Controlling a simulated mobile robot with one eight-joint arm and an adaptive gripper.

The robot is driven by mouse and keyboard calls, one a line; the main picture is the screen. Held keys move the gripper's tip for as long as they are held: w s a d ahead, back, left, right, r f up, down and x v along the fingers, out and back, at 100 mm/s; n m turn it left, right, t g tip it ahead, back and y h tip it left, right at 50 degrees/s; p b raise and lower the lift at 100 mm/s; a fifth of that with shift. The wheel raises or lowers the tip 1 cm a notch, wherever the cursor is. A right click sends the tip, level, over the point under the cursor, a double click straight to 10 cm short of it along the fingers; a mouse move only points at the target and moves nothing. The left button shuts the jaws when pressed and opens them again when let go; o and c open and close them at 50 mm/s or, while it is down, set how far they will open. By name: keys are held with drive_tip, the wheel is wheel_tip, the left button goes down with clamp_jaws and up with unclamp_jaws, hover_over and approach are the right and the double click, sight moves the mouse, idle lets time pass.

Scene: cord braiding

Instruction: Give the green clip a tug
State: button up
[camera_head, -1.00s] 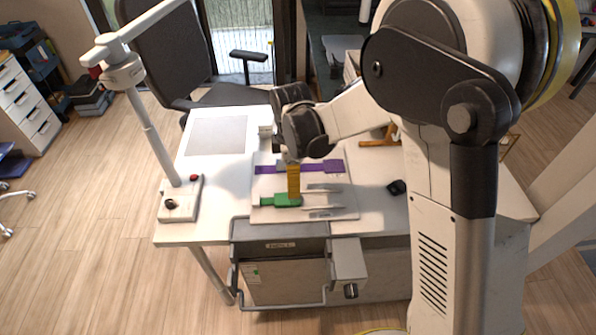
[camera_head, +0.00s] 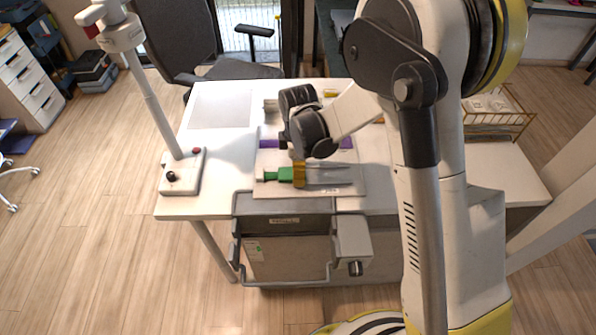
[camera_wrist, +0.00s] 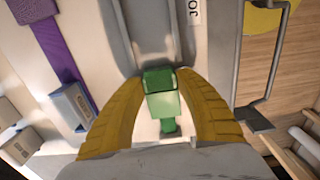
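The green clip (camera_head: 278,174) lies on the white board (camera_head: 262,193) on the table, toward the board's front left. In the wrist view the green clip (camera_wrist: 162,100) sits between my two yellow fingers. My gripper (camera_wrist: 162,78) has its fingertips against both sides of the clip's wide end, with no clear gap. Its narrow end points back toward my palm. In the head view my gripper (camera_head: 299,180) is low at the clip's right end, and the fingers hide that end.
A purple strip (camera_wrist: 58,45) lies behind the clip, with a grey block (camera_wrist: 72,106) by it. Grey metal strips (camera_head: 328,174) run to the clip's right. A grey handle bar (camera_head: 285,283) juts from the front.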

clamp_jaws()
drive_tip(key=shift+d, duration=0.25)
idle(0.8)
idle(0.4)
drive_tip(key=o, duration=1.1)
unclamp_jaws()
drive_tip(key=shift+a, duration=0.1)
drive_tip(key=shift+r+p, duration=1.85)
drive_tip(key=shift+r, duration=1.15)
